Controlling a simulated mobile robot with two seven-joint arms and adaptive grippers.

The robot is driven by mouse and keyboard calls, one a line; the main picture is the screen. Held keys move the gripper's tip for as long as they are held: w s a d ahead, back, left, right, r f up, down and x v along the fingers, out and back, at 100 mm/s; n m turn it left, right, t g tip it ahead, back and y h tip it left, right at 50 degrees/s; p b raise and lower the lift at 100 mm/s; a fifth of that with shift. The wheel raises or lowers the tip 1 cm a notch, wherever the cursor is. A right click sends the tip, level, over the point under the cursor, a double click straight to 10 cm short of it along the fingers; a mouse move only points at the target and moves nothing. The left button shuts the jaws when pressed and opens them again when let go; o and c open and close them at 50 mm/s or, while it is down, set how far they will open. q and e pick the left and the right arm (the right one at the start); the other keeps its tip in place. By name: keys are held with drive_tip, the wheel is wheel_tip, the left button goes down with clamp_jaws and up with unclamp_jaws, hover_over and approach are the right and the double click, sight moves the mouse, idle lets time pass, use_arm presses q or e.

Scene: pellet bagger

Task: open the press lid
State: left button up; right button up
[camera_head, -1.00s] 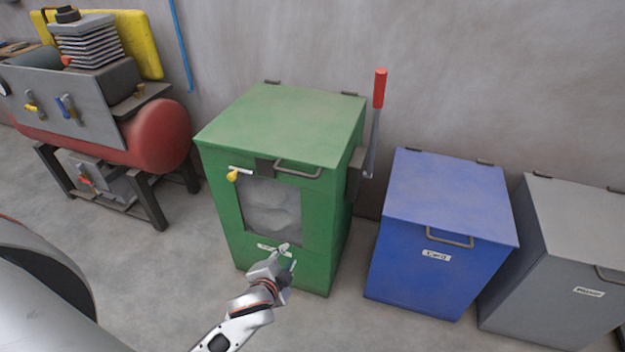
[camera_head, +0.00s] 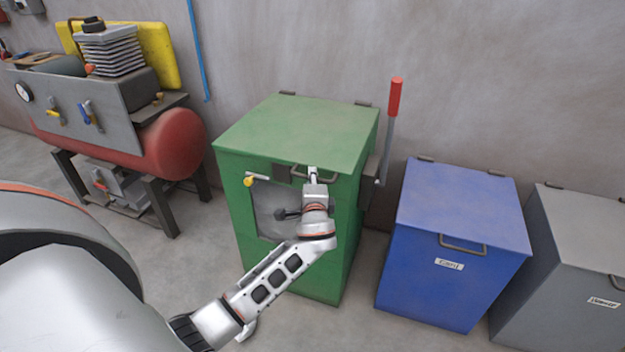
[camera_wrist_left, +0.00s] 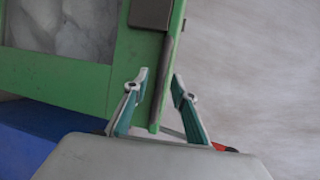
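The green press lid (camera_head: 300,130) lies shut on the green press (camera_head: 348,235). Its grey bar handle (camera_head: 333,175) is at the front edge, beside a dark latch block (camera_head: 283,173), which also shows in the left wrist view (camera_wrist_left: 151,12). My left gripper (camera_head: 313,172) is at the handle, partly hidden by its own wrist. In the left wrist view my left gripper (camera_wrist_left: 160,77) is open, its two fingers on either side of a dark strip along the lid's front edge. I cannot tell whether it touches. My right gripper is not in view.
A lever with a red grip (camera_head: 395,97) stands upright at the press's right side. A yellow-knobbed valve (camera_head: 250,181) is on the press front. A blue bin (camera_head: 445,270) and a grey bin (camera_head: 560,290) stand right, a red-tank compressor (camera_head: 172,145) left.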

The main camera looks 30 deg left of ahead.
use_arm(q)
drive_tip(key=shift+w+a+f, duration=0.1)
drive_tip(key=shift+w+a, duration=0.25)
drive_tip(key=shift+w, duration=0.1)
clamp_jaws()
